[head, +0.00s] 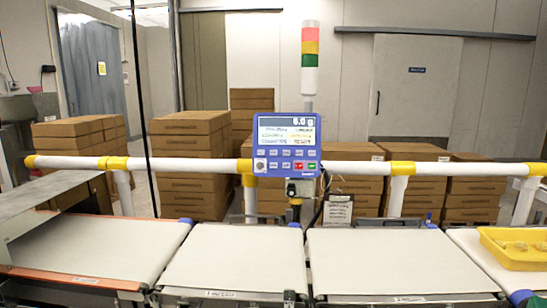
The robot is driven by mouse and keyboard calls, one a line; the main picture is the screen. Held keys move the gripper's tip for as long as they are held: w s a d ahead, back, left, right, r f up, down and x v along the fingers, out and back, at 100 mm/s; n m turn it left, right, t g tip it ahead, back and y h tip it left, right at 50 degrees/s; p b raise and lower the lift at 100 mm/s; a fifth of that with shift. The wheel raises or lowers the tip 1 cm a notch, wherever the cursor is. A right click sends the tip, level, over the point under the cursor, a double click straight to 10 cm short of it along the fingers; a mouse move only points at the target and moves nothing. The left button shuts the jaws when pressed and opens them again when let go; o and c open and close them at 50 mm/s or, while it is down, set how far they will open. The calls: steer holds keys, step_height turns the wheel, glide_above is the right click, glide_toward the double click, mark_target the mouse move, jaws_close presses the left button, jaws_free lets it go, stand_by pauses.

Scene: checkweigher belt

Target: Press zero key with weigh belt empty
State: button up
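The blue checkweigher panel (286,144) stands upright behind the belts, on a post at the white rail. Its screen (287,129) is lit, with a large reading at the top that looks like 6.0 g or 0.0 g; the first digit is unclear. Two rows of small keys (279,158) lie under the screen, with a red and a green key at the lower right. The labels are too small to tell which is the zero key. The middle belt (235,258) and the right belt (395,262) are both bare. My gripper is not in view.
A yellow tray (517,262) with pale items sits at the far right. The left belt (95,245) is bare, with a grey cover at its left. A white rail with yellow joints (400,168) runs behind the belts. Stacked cartons (190,160) stand beyond. A light tower (310,55) rises above the panel.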

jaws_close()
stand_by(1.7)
